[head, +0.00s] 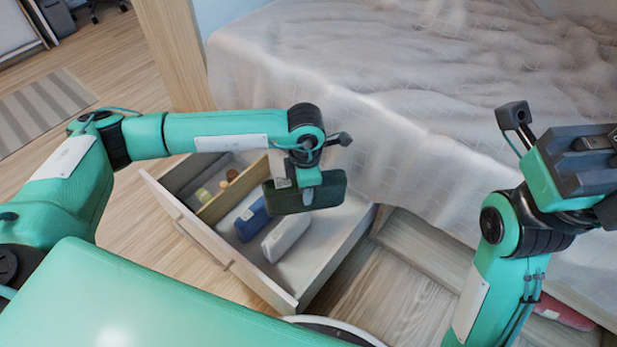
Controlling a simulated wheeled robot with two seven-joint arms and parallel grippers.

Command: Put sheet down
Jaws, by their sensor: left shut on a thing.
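A dark green folded sheet (318,192) hangs in my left gripper (290,178), which is shut on it. The gripper points down and holds the sheet over the right compartment of the open drawer (330,258); I cannot tell whether it touches anything below. A blue folded cloth (253,219) and a white folded cloth (286,238) lie in that compartment. My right gripper (590,175) is at the right edge of the head view, over the bed side, apart from the drawer; its fingertips do not show clearly.
A wooden divider (230,192) splits the drawer; small yellowish and reddish items (203,195) lie in the far left part. The bed (430,95) with a rumpled pale cover stands behind. A red folded item (562,313) lies low at right. Wood floor is clear at left.

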